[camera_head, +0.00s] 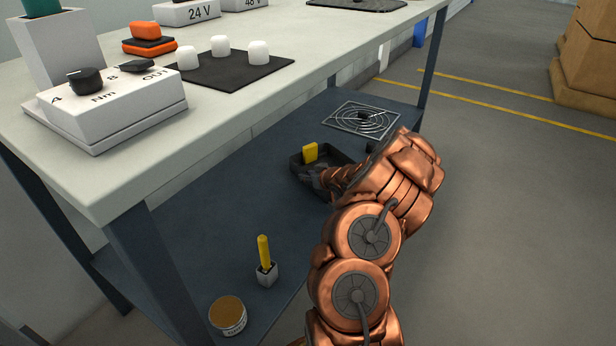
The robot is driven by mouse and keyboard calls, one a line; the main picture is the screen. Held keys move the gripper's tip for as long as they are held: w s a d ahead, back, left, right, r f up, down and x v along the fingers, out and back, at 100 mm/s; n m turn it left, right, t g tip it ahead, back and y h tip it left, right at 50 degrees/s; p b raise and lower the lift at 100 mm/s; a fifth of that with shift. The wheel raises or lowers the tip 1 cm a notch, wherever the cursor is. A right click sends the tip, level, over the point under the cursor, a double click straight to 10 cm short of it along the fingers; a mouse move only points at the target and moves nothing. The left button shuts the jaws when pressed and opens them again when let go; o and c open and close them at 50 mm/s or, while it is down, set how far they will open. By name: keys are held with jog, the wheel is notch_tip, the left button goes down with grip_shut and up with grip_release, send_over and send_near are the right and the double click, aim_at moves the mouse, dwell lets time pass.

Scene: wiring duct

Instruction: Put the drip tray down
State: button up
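A dark, shallow tray (300,171), which looks like the drip tray, is at the lower shelf (225,205), left of my wrist. A yellow block (310,152) shows at its back left side. My gripper (322,180) is at the tray, reaching in from the right. My copper arm covers the tray's right part and most of the gripper. I cannot see whether the fingers are closed on the tray, or whether the tray touches the shelf.
A small holder with a yellow handle (265,262) and a tin (228,315) stand at the shelf's near end. The worktop (240,105) overhangs the shelf. Shelf space between holder and tray is clear.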

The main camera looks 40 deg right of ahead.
jog(key=p+v, duration=0.4)
jog(key=v, duration=0.7)
jog(key=shift+s+r, duration=0.2)
jog(key=shift+s, duration=0.1)
jog(key=shift+a, duration=0.1)
